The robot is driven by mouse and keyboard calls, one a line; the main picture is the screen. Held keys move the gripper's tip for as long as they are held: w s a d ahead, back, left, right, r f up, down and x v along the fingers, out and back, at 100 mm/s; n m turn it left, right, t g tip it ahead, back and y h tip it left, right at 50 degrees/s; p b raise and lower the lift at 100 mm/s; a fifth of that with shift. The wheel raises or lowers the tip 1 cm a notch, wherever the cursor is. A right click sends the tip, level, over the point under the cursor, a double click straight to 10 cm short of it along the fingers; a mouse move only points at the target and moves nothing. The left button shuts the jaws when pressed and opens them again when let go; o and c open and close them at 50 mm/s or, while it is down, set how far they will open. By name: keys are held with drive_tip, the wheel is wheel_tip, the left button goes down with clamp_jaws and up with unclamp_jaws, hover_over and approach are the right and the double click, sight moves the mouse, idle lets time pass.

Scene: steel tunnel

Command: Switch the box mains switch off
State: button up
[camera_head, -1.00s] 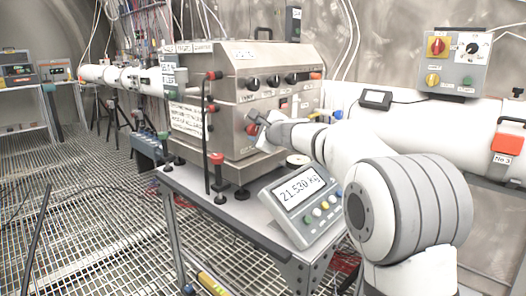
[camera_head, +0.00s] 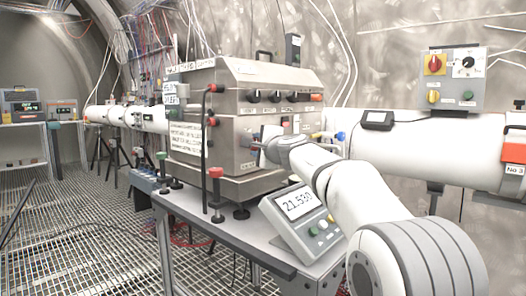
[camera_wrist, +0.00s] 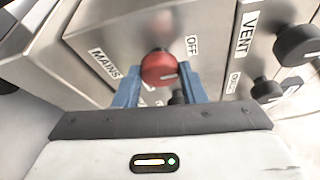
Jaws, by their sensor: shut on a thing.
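The steel box (camera_head: 245,105) stands on a grey table, with a row of black knobs along its upper front. The red mains knob (camera_wrist: 160,68) shows in the wrist view between a "MAINS" label on the left and an "OFF" label (camera_wrist: 192,47) on the upper right. My gripper (camera_wrist: 160,85) is shut on the red knob, one blue finger on each side. In the head view my gripper (camera_head: 262,143) is at the box's lower front, and it hides most of the knob.
A scale (camera_head: 302,218) reading about 21.530 stands on the table (camera_head: 185,213) below my arm. A black post with a red top (camera_head: 215,172) stands before the box. A VENT knob (camera_wrist: 296,45) is right of the red knob. A grey switch box (camera_head: 452,80) is at upper right.

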drive_tip(key=shift+s+a+r, duration=0.1)
drive_tip(key=shift+a+r, duration=0.1)
drive_tip(key=shift+r, duration=0.1)
drive_tip(key=o, duration=0.8)
drive_tip(key=shift+a+f, duration=0.1)
drive_tip(key=shift+f, duration=0.05)
drive_tip(key=shift+o, duration=1)
drive_tip(key=shift+f, duration=0.1)
drive_tip(key=shift+d, duration=0.2)
drive_tip(key=b+v, duration=0.1)
drive_tip(key=v, duration=0.6)
drive_tip(key=shift+s, duration=0.25)
drive_tip(key=shift+d, duration=0.1)
